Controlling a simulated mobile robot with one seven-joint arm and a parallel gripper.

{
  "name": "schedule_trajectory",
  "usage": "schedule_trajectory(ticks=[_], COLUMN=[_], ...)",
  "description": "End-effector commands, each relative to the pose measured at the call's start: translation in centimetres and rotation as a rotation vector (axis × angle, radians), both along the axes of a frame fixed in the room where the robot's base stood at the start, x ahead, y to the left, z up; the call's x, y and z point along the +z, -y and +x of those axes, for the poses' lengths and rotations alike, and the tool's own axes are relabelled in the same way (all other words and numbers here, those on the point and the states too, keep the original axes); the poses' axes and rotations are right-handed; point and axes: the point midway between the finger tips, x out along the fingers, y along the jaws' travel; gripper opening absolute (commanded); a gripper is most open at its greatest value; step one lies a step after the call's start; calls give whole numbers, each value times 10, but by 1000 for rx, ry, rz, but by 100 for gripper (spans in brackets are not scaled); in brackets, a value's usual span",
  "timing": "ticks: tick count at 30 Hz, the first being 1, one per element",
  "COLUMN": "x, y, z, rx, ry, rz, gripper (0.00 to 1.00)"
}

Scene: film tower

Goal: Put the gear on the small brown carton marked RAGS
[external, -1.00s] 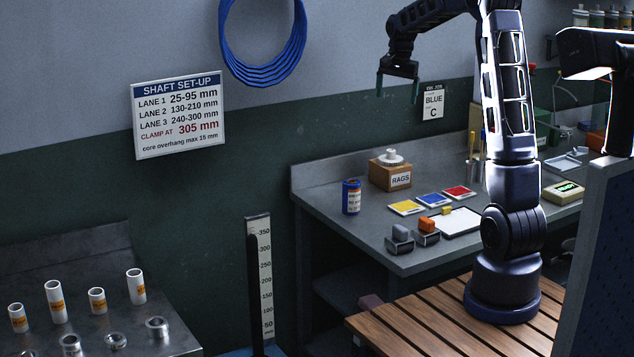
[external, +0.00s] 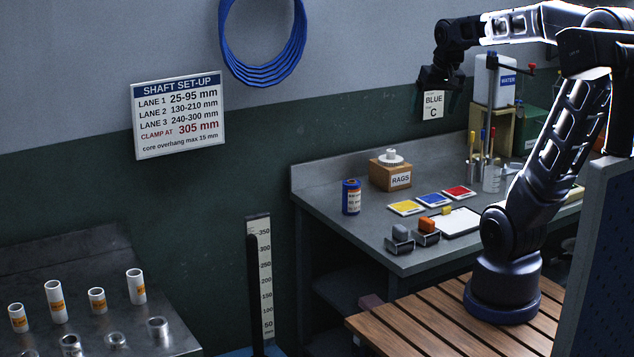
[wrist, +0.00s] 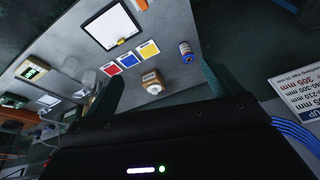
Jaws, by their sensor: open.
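The white gear (external: 389,158) rests on top of the small brown carton marked RAGS (external: 384,176), near the back edge of the grey workbench. In the wrist view the carton (wrist: 151,77) shows below the fingers' level, with the gear (wrist: 155,88) as a pale disc on it. My gripper (external: 444,98) is open and empty, high above the bench, to the right of the carton and well apart from it. Its two fingers also show in the wrist view (wrist: 160,85), spread apart with the carton seen between them at a distance.
A blue can (external: 351,197) stands left of the carton. Yellow, blue and red cards (external: 432,200), stamps (external: 400,240) and a white pad (external: 460,221) lie in front. A water container (external: 497,80) on a stand and a tool holder (external: 473,170) are at the right.

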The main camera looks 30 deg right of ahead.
Motion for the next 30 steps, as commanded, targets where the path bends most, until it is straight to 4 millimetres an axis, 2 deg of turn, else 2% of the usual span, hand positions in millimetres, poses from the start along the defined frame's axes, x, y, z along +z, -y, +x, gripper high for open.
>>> schedule_trajectory(ticks=[1, 6, 12, 17, 30], x=[-4, -21, -36, -40, -40], y=[-4, -12, -16, -17, -17], z=[-16, -60, -88, -94, -93], rx=[32, 137, 210, 228, 227], ry=[13, 47, 69, 73, 73], rz=[-10, -46, -73, -79, -79], gripper=[91, 91, 91, 91, 91])
